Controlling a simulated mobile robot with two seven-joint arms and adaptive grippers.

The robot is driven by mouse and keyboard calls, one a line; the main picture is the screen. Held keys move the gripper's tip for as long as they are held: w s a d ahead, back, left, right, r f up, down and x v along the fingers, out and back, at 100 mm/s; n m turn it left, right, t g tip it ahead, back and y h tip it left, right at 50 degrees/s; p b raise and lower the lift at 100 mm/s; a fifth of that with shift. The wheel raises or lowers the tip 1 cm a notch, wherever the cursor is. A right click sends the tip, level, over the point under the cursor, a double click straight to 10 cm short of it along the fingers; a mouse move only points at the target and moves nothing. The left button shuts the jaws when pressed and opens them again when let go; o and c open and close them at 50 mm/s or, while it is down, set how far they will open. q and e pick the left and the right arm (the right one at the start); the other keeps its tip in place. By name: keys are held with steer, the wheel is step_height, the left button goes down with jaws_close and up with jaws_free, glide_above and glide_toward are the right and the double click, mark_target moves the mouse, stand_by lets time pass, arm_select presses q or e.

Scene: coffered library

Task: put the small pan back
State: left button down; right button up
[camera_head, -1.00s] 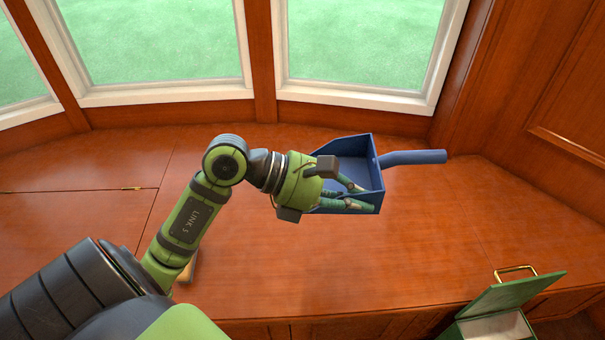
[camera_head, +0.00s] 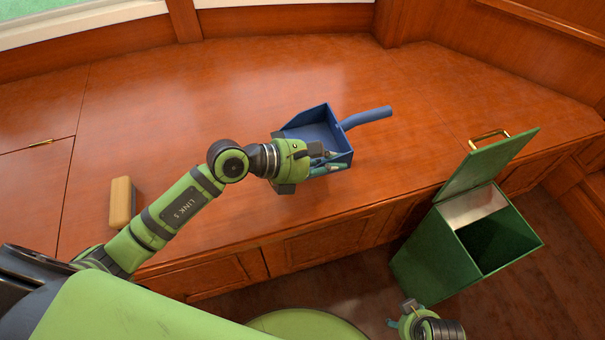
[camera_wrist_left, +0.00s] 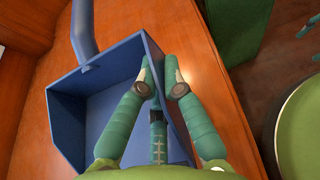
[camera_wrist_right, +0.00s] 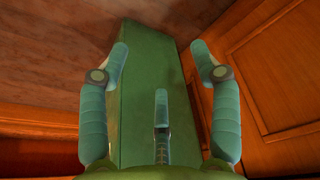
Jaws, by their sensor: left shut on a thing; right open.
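The small pan (camera_head: 312,132) is a blue, open-fronted dustpan with a round handle pointing to the right in the head view. My left gripper (camera_head: 331,163) is shut on one of its side walls. In the left wrist view the fingers (camera_wrist_left: 158,78) pinch that wall, and the pan (camera_wrist_left: 97,107) shows its hollow inside. The pan is over the wooden bench; I cannot tell whether its underside touches. My right gripper (camera_head: 398,318) is low at the bottom edge. In the right wrist view it is open and empty (camera_wrist_right: 160,62), facing the green bin (camera_wrist_right: 150,95).
The green bin (camera_head: 440,253) stands on the floor before the bench, its lid (camera_head: 490,163) raised, with a brass handle. A tan block (camera_head: 121,202) with a dark side lies on the bench (camera_head: 215,100) at left. Bare bench lies around the pan.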

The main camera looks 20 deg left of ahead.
arm_select(q)
steer(key=b, duration=0.2)
glide_above(306, 182)
step_height(306, 182, down, 4)
steer(key=shift+r, duration=0.2)
step_height(306, 182, down, 4)
steer(key=shift+r+b, duration=0.15)
steer(key=shift+b, duration=0.5)
arm_select(e)
steer(key=w+v, duration=0.2)
steer(key=v, duration=0.7)
steer(key=shift+r+t, duration=0.4)
steer(key=shift+r, duration=0.25)
arm_select(q)
steer(key=shift+f, duration=0.25)
steer(key=c, duration=1.4)
jaws_free()
arm_select(e)
steer(key=shift+w+a+r+t, duration=0.1)
steer(key=shift+w+r+t, duration=0.15)
steer(key=shift+w, duration=0.2)
steer(key=shift+f, duration=0.1)
